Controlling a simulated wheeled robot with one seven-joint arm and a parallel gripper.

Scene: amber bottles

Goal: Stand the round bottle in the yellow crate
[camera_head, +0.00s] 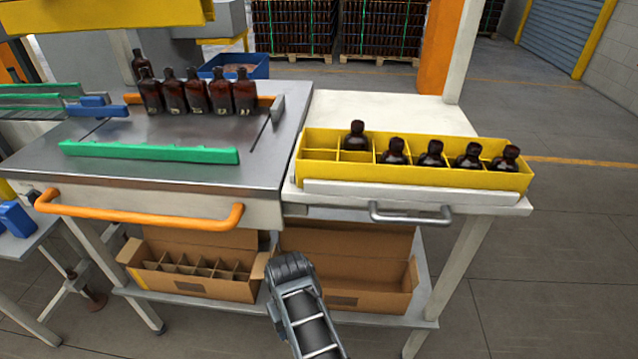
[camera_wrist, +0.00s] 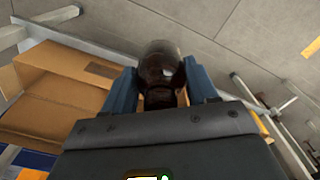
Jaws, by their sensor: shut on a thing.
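In the wrist view, my gripper (camera_wrist: 161,82) is shut on a dark brown bottle (camera_wrist: 160,60), with a blue finger on either side of its rounded body. In the head view, my arm hangs low in front of the tables, and the held bottle is not visible there. The yellow crate (camera_head: 312,170) lies on the white table to the right, above and to the right of my arm. Several dark bottles stand in it: one at the back left (camera_head: 355,138), the others along the front towards the right. Compartments at its left end look empty.
Several amber bottles (camera_head: 195,95) stand in a row on the metal table, behind a green rail (camera_head: 150,152). An orange handle (camera_head: 140,218) and a grey handle (camera_head: 410,214) jut from the front edges. Cardboard boxes (camera_head: 345,290) sit on the lower shelf. Open floor lies right.

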